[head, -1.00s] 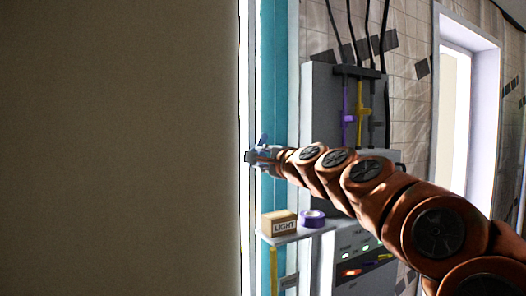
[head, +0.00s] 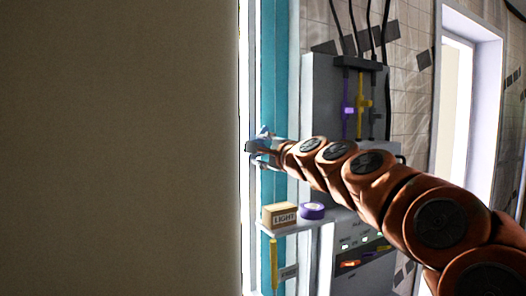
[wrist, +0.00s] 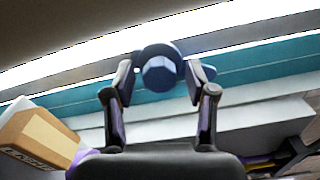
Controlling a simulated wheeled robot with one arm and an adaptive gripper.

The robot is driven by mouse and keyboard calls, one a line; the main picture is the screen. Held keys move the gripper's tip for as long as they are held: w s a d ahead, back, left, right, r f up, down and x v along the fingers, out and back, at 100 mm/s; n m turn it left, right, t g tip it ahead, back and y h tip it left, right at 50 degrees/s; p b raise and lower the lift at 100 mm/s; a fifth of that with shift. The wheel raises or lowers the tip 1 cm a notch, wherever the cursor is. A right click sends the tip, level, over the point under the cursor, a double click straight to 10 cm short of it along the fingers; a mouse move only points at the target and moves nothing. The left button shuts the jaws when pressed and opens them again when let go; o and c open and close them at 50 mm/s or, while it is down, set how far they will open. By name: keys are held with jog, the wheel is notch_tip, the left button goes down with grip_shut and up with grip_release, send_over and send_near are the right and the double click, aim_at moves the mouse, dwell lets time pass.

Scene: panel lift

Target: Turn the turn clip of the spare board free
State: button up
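A dark blue round knob, which looks like the turn clip (wrist: 160,70), sits between the two fingertips of my gripper in the wrist view. In the head view it is a small dark shape (head: 250,147) at the edge of a large tan panel. My gripper (head: 262,148) is at it, its fingers spread above and below. In the wrist view a finger stands close on each side of the knob; I cannot tell whether both touch it. Which surface is the spare board is unclear. The clip's inner side is hidden.
The tan panel (head: 120,150) fills the left of the head view. A grey cabinet (head: 322,90) with cables stands behind. A bright doorway (head: 457,110) is at right.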

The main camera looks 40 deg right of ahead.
jog(key=s+a, duration=0.1)
jog(key=s, duration=1.1)
dwell(0.5)
